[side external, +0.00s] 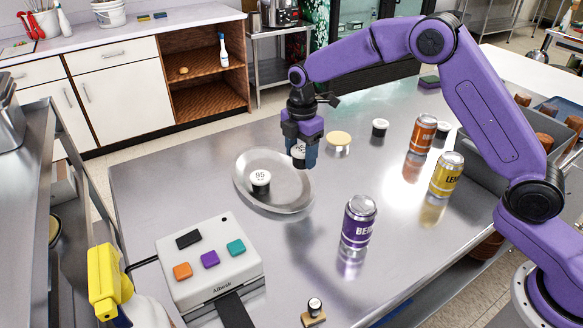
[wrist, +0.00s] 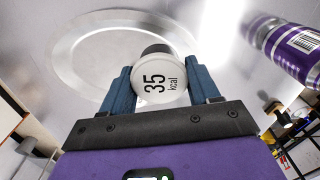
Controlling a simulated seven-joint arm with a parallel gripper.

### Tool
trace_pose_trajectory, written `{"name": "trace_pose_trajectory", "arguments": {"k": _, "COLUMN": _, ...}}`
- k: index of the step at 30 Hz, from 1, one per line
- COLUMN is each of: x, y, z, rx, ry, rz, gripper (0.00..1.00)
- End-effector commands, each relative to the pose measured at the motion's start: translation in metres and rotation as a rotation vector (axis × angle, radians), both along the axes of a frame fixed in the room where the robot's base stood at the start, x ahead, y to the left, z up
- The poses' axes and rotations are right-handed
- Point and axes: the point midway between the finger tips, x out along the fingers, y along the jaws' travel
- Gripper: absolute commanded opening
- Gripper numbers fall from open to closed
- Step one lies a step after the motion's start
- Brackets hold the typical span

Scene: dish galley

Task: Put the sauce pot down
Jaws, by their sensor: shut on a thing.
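My gripper (side external: 300,158) is shut on a small sauce pot (side external: 299,150) with a white lid. In the wrist view the pot's lid (wrist: 160,80) reads "35 kcal" and sits between the two blue fingers (wrist: 158,88). The pot is held at the upper right edge of a round metal plate (side external: 241,190); I cannot tell its exact height. The plate also shows in the wrist view (wrist: 62,50). Another dark pot (side external: 260,182) with a white lid marked "95" stands on the plate.
A purple can (side external: 358,222), an orange can (side external: 421,134) and a yellow can (side external: 445,176) stand to the right. A white-lidded pot (side external: 380,128) and a pale round item (side external: 339,138) are behind. A button box (side external: 212,270) is front left.

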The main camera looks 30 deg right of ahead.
Motion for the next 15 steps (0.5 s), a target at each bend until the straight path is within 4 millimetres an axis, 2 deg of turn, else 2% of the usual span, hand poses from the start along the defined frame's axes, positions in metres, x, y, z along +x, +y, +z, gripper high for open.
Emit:
{"name": "trace_pose_trajectory", "arguments": {"k": 4, "x": 0.015, "y": 0.005, "z": -0.02, "rx": 0.0, "ry": 0.0, "rz": 0.001, "gripper": 0.3}}
{"name": "trace_pose_trajectory", "arguments": {"k": 15, "x": 0.03, "y": 0.009, "z": -0.038, "rx": 0.0, "ry": -0.001, "rz": 0.001, "gripper": 0.3}}
